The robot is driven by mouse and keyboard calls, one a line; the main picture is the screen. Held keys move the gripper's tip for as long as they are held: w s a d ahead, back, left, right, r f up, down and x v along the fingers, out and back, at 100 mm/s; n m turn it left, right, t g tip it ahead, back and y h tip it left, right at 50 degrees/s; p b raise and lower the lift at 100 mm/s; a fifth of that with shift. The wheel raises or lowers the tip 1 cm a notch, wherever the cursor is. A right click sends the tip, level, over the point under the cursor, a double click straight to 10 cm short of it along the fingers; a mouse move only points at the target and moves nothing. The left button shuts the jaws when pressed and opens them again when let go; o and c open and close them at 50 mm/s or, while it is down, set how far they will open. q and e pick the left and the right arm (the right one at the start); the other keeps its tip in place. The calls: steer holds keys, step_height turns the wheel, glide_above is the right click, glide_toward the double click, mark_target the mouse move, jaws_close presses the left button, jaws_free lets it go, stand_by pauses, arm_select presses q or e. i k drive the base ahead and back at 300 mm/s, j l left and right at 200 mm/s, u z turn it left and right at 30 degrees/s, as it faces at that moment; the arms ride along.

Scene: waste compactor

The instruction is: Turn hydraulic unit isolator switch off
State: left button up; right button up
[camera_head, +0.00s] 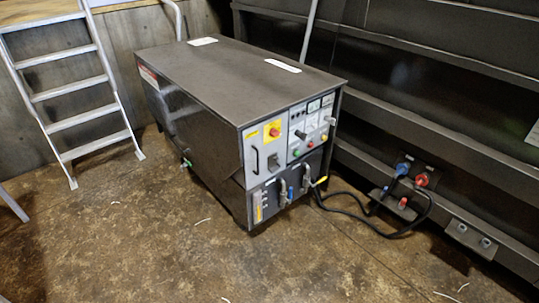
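The hydraulic unit (205,110) is a dark grey box-shaped cabinet standing on the floor in the middle of the head view. Its light grey control panel (254,152) faces the right front. A red rotary switch on a yellow plate (273,129), which looks like the isolator switch, sits at the upper left of that panel. Its exact knob angle is too small to tell. Neither of my grippers shows in this view.
A metal step ladder (75,95) stands at the left. A dark ribbed metal structure (430,75) runs along the right, with blue (402,169) and red (421,180) connectors. Black cables (375,225) lie on the floor at the right. The brown floor (130,235) in front is mostly clear.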

mark_target(274, 133)
steer(key=i+l+u, duration=0.15)
steer(key=u, duration=0.2)
steer(key=i+l+u, duration=0.1)
steer(key=l+u, duration=0.2)
steer(key=i+l+u, duration=0.1)
steer(key=l+u, duration=0.25)
steer(key=j, duration=0.05)
